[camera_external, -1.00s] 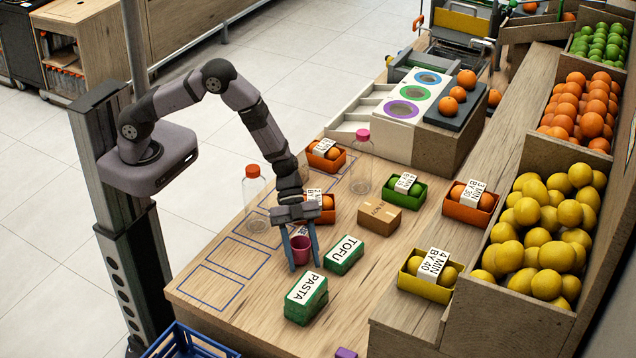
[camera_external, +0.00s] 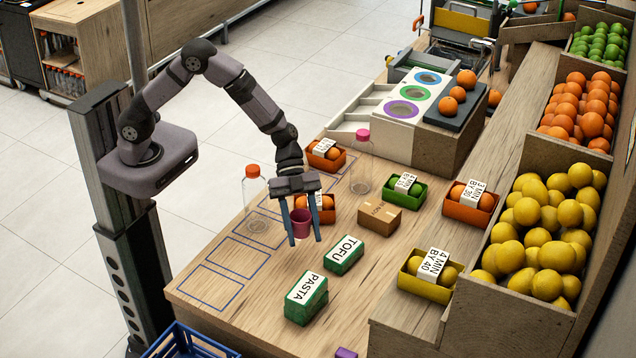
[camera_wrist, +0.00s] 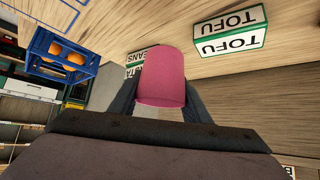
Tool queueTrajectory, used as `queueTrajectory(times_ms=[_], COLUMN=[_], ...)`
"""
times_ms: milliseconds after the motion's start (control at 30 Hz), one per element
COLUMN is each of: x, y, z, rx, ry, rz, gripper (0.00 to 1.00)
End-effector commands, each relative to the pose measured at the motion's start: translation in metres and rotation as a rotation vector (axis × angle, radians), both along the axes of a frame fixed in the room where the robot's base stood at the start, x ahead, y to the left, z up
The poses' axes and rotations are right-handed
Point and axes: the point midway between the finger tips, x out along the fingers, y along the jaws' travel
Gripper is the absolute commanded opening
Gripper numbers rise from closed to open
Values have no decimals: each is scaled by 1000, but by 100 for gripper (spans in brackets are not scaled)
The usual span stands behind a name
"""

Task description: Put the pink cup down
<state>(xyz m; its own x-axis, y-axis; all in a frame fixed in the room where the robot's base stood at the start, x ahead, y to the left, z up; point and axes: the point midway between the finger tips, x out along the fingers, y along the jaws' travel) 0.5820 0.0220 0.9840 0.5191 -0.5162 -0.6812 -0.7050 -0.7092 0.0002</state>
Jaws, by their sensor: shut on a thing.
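The pink cup (camera_external: 301,222) is between the two fingers of my gripper (camera_external: 304,236). The gripper is shut on the cup's sides and holds it above the table. In the wrist view the pink cup (camera_wrist: 162,77) fills the middle, between the dark fingers of my gripper (camera_wrist: 163,95), which are partly hidden behind it. The wooden table (camera_external: 262,305) lies below, with blue outlined rectangles on its left side.
The green TOFU box (camera_external: 343,255) and PASTA box (camera_external: 306,298) stand to the right and front. A carton (camera_external: 379,217) and an orange fruit tray (camera_external: 327,216) lie behind. A clear bottle with an orange cap (camera_external: 253,190) stands left.

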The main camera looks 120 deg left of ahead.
Motion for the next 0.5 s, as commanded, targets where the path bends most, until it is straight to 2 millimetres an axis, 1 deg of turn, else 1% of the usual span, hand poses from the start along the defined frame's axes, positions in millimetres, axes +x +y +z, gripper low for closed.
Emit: queueTrajectory(times_ms=[167, 267, 367, 467, 500], x=[15, 29, 47, 63, 69], y=[19, 40, 68, 103, 117], z=[3, 6, 10, 15, 17], rx=[-4, -9, -15, -19, -21], ry=[-6, -9, -12, -15, -16], rz=[32, 64, 110, 163, 186], gripper=[19, 19, 19, 19, 19])
